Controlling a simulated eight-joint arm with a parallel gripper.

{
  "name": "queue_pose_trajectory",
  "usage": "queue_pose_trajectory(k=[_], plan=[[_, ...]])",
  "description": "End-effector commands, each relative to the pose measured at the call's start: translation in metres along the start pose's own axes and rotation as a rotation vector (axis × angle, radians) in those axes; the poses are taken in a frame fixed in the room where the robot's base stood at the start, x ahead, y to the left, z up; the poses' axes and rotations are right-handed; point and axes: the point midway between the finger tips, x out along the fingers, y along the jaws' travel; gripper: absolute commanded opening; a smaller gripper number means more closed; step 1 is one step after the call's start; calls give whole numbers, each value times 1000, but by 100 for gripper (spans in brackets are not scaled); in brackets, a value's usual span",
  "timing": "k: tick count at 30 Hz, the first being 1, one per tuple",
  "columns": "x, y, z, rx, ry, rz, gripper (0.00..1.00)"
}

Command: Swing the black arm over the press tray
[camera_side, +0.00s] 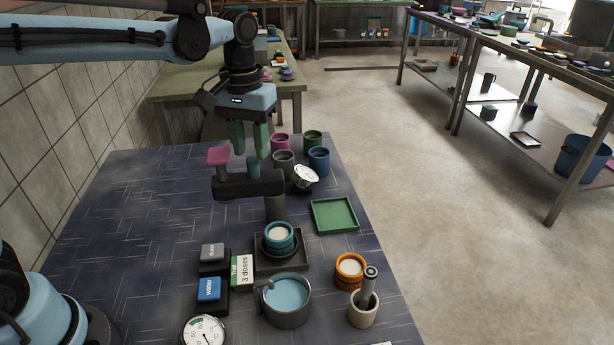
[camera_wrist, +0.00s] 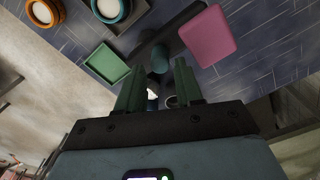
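The black arm (camera_side: 245,186) is a dark bar on a short post (camera_side: 275,208) behind the press tray. It points left, away from the tray, with a pink pad (camera_side: 217,156) at its far end and a teal peg (camera_side: 254,168) standing on it. The pad (camera_wrist: 208,36) and peg (camera_wrist: 160,60) also show in the wrist view. The dark press tray (camera_side: 302,262) holds a teal cup (camera_side: 279,236) with white contents; the bar is not above it. My gripper (camera_side: 249,142) is open, green fingers pointing down, empty, just above the peg.
A green tray (camera_side: 335,215) lies to the right. A pot (camera_side: 286,312), an orange cup (camera_side: 350,270), a mortar (camera_side: 363,314) and labelled blocks (camera_side: 209,290) are in front. The table's left is clear.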

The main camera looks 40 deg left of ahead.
Motion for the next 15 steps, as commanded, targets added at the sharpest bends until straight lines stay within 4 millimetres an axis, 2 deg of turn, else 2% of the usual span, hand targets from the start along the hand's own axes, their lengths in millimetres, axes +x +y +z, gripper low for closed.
queue_pose_trajectory(k=[6,15], plan=[[29,0,0,0,0,1,36],[42,0,0,1,1,1,36]])
